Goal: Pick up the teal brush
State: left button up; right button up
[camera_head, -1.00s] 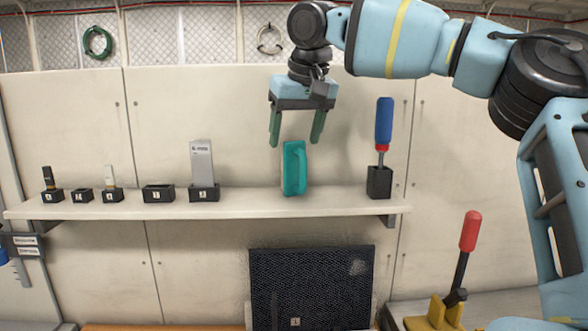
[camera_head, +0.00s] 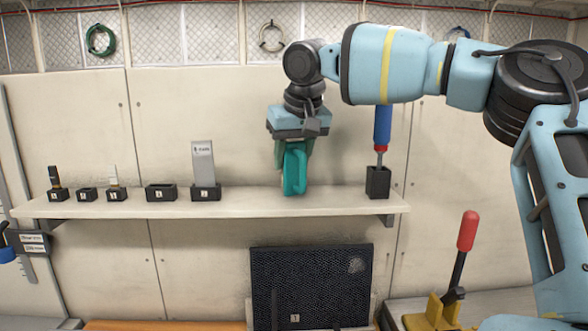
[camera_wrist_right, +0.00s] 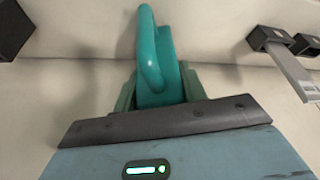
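The teal brush (camera_head: 294,172) stands upright on the wall shelf (camera_head: 240,203), between the grey block and the blue-handled tool. My right gripper (camera_head: 294,152) has come down over it from above, one green finger on each side. The fingers sit close against the brush's upper part and look shut on it. In the right wrist view the teal brush (camera_wrist_right: 155,60) rises between the two fingers of the right gripper (camera_wrist_right: 160,88), with its curved handle toward the camera. The brush's base appears to be at shelf level. My left gripper is not in view.
A blue-handled tool (camera_head: 382,128) stands in a black holder (camera_head: 378,182) to the right of the brush. A grey block (camera_head: 203,165) and several small black holders are to the left. Below are a dark panel (camera_head: 312,285) and a red-handled lever (camera_head: 467,231).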

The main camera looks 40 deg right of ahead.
jog(key=c, duration=0.5)
jog(key=shift+c, duration=0.2)
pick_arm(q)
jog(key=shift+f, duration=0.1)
pick_arm(e)
jog(key=shift+r, duration=0.1)
